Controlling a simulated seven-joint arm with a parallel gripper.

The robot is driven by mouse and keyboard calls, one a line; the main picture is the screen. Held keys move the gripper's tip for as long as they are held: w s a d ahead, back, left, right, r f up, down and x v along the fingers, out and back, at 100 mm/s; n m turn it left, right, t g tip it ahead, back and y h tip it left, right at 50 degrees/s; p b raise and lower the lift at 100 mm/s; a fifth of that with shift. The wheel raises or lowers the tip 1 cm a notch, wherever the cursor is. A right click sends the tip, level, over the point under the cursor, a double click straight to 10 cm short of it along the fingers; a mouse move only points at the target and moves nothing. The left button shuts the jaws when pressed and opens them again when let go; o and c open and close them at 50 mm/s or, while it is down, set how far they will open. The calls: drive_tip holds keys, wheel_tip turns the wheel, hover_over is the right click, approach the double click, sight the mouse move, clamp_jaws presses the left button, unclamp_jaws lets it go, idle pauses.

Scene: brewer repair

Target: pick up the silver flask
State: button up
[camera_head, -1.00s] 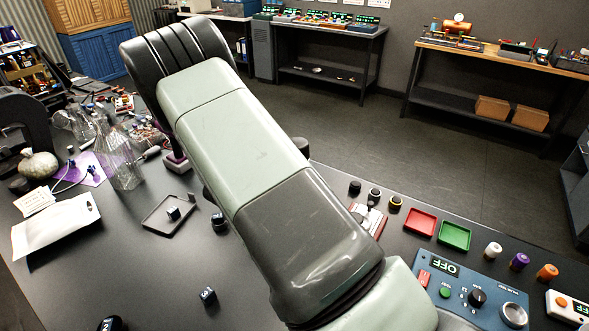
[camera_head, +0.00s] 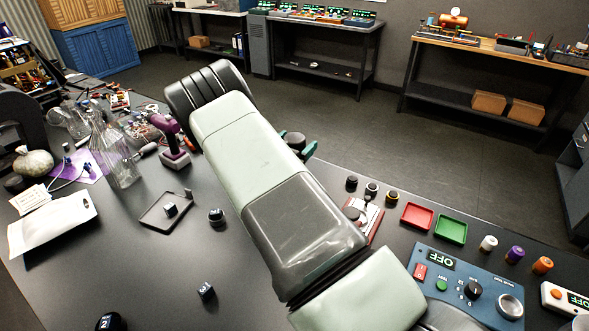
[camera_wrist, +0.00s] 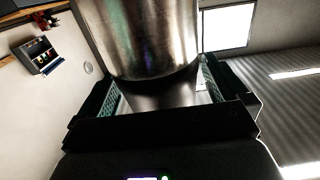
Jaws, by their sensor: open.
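A large silver metal body, which looks like the silver flask (camera_wrist: 140,40), fills the upper middle of the wrist view. A narrower grey part of it shows below its rounded edge, between my fingers. My gripper (camera_wrist: 160,92) is open, with one teal-padded finger on each side of this narrower part. Gaps seem to show beside it, and I cannot tell whether either pad touches. In the head view my arm hides the flask. A small teal part sticks out beyond my arm there, probably of my gripper.
The dark table carries a glass flask (camera_head: 117,155), a purple tool (camera_head: 172,140), a small black tray (camera_head: 150,216) and several knobs. A red tray (camera_head: 417,217), a green tray (camera_head: 451,229) and a blue control box (camera_head: 450,278) reading OFF stand at right.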

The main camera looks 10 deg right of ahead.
drive_tip(key=shift+w+d, duration=0.45)
drive_tip(key=shift+d, duration=0.05)
drive_tip(key=shift+r, duration=0.1)
drive_tip(key=c, duration=1.7)
